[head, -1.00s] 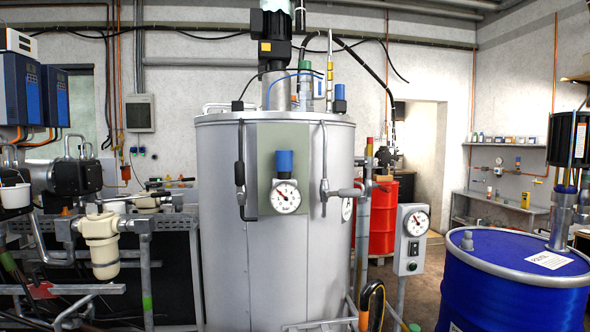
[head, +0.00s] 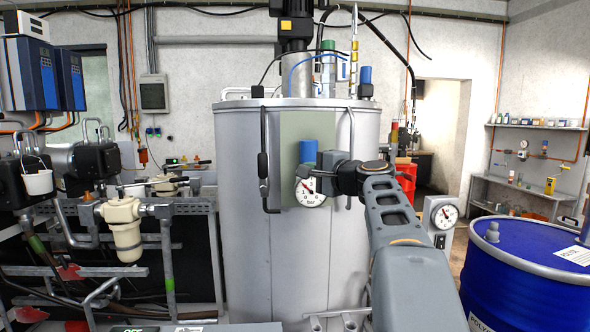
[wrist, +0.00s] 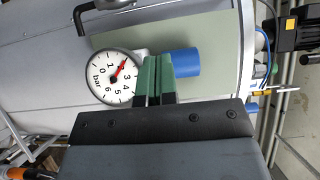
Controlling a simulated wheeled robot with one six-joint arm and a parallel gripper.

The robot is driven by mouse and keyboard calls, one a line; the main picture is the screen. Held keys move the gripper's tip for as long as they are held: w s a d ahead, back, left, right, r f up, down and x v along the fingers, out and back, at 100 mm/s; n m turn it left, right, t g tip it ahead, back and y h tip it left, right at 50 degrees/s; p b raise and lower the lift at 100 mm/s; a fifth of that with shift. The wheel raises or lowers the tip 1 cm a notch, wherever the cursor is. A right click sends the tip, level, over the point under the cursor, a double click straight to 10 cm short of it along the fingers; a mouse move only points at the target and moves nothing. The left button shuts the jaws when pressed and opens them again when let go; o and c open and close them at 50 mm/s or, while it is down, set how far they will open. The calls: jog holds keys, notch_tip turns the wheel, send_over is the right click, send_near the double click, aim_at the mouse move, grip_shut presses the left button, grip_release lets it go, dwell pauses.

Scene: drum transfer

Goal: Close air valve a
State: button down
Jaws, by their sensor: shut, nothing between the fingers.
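A blue knob (head: 309,152) sits above a round white gauge (head: 310,192) on a green panel of the large silver tank (head: 250,260). No label shows which fitting is air valve a. My gripper (head: 322,182) is in front of the panel at the gauge's right side. In the wrist view, its green fingers (wrist: 158,62) are pressed together and empty. They lie between the gauge (wrist: 113,80) and the blue knob (wrist: 184,62) and overlap both in the picture; contact cannot be told. The red needle points near 3 bar.
A dark vertical handle (head: 263,165) is left of the panel. A blue drum (head: 515,265) stands at the right, beside a grey gauge box (head: 441,218). Pipework with a cream filter (head: 123,232) fills the left. A red drum (head: 406,180) is behind my arm.

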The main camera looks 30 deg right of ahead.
aim_at(263, 172)
jog(key=w+p, duration=0.1)
jog(key=w, duration=0.1)
jog(key=w+a+p, duration=0.1)
jog(key=w, duration=0.2)
jog(key=w+p, duration=0.1)
jog(key=w, duration=0.2)
jog(key=shift+a+r, duration=0.1)
jog(key=shift+a, duration=0.2)
jog(key=w+a+p, duration=0.1)
jog(key=w+a, duration=0.2)
jog(key=shift+a+p, duration=0.25)
jog(key=shift+p, duration=0.05)
